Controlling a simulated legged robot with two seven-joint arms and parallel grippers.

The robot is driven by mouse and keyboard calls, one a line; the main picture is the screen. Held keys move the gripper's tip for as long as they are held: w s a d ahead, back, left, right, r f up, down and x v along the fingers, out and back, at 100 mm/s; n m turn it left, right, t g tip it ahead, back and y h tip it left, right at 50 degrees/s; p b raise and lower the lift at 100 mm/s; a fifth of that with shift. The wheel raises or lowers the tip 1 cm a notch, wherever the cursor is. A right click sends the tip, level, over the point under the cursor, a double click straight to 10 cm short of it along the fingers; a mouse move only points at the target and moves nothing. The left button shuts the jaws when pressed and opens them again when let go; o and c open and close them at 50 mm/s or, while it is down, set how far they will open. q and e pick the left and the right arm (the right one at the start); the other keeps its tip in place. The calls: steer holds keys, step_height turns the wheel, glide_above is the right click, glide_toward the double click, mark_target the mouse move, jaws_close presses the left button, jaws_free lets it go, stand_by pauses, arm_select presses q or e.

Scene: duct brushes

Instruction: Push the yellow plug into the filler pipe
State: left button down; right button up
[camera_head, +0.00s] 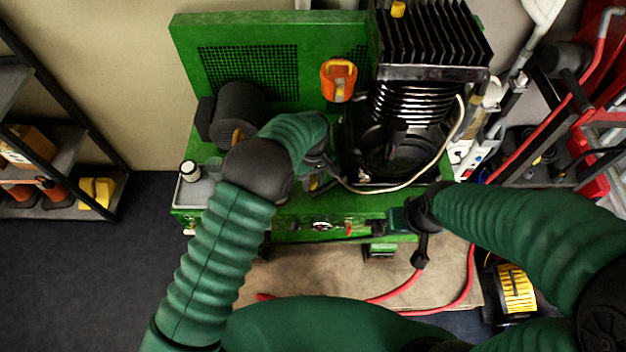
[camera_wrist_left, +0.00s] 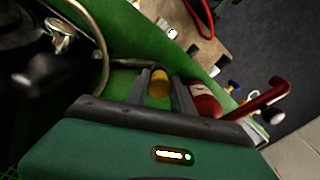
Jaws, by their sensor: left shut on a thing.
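The yellow plug (camera_wrist_left: 159,84) shows between the two fingers of my left gripper (camera_wrist_left: 162,78) in the left wrist view. The fingers are shut on it, above the green base of the machine. In the head view my left gripper (camera_head: 316,180) is over the green deck, left of the black round housing, and mostly hidden by my forearm. I cannot pick out the filler pipe for certain in either view. My right gripper (camera_head: 404,218) is at the front right of the green machine; its fingers cannot be made out.
The finned black engine (camera_head: 430,45) stands at the back right. A pale cable (camera_head: 445,150) loops beside it. A dark red cylinder (camera_wrist_left: 203,99) is close beside the left fingers. A grey tray (camera_head: 190,195) is at the left. A red hose (camera_head: 400,289) runs below the machine.

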arm_select(q)
steer(key=shift+f, duration=0.45)
steer(key=c, duration=1)
jaws_free()
step_height(320, 180, up, 17)
steer(key=shift+d+f+b, duration=0.1)
steer(key=shift+d+b, duration=0.05)
steer(key=shift+b, duration=0.55)
